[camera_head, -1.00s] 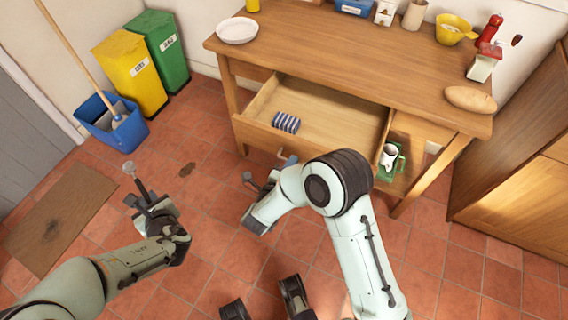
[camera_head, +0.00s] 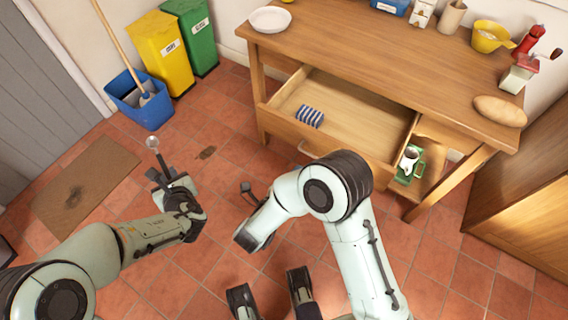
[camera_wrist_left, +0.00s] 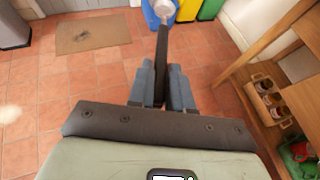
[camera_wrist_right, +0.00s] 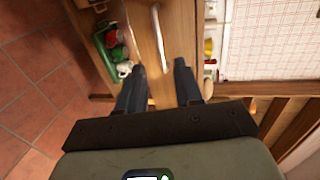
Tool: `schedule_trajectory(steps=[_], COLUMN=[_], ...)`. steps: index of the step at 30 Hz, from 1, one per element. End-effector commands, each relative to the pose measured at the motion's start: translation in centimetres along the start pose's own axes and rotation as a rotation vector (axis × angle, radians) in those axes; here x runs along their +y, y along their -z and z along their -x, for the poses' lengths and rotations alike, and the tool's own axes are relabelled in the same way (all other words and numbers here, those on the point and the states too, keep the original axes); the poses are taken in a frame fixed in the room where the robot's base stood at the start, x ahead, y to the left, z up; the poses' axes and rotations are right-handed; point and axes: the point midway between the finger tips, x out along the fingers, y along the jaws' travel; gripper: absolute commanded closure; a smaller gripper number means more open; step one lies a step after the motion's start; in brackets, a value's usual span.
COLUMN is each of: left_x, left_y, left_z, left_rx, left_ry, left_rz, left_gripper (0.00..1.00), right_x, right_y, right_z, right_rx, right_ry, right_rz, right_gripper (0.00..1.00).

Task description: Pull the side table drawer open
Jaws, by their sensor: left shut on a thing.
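The wooden side table (camera_head: 400,50) has its drawer (camera_head: 340,110) pulled well out, with a blue-and-white striped item (camera_head: 310,117) inside. The drawer handle (camera_head: 305,148) is partly hidden by my right arm; the right wrist view shows a pale bar handle (camera_wrist_right: 160,38). My right gripper (camera_head: 256,190) is in front of the drawer, apart from the handle; its fingers (camera_wrist_right: 160,85) are open and empty. My left gripper (camera_head: 166,182) is shut on a dark-handled utensil (camera_wrist_left: 162,62) with a round pale end (camera_head: 153,142), held over the floor left of the drawer.
A green tray (camera_head: 412,172) with a white mug (camera_head: 409,158) sits under the table's right side. A blue bucket (camera_head: 140,103), bins (camera_head: 165,52) and a mat (camera_head: 85,187) stand left.

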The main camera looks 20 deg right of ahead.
Motion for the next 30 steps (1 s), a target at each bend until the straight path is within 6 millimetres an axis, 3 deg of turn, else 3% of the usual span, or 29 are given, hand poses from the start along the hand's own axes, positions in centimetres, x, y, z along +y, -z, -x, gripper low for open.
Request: schedule_trajectory(steps=[3, 9, 25, 30], left_x=[0.0, 0.0, 0.0, 0.1], left_y=[-0.2, -0.3, -0.3, -1.8], left_z=[0.1, 0.2, 0.2, 1.0], left_rx=[-0.001, -0.001, -0.001, -0.003], left_ry=[0.0, 0.0, 0.0, 0.0], left_rz=[0.0, 0.0, 0.0, 0.001], left_gripper=[1.0, 1.0, 1.0, 1.0], right_x=[0.0, 0.0, 0.0, 0.8], right_y=[-0.1, 0.0, 0.0, 0.1], right_z=[1.7, 2.7, 2.7, 1.6], right_rx=[-0.003, 0.0, 0.0, -0.05], right_ry=[0.0, 0.0, -0.001, -0.058], right_rz=[0.002, 0.001, 0.002, 0.099], right_gripper=[0.65, 0.65, 0.65, 0.65])
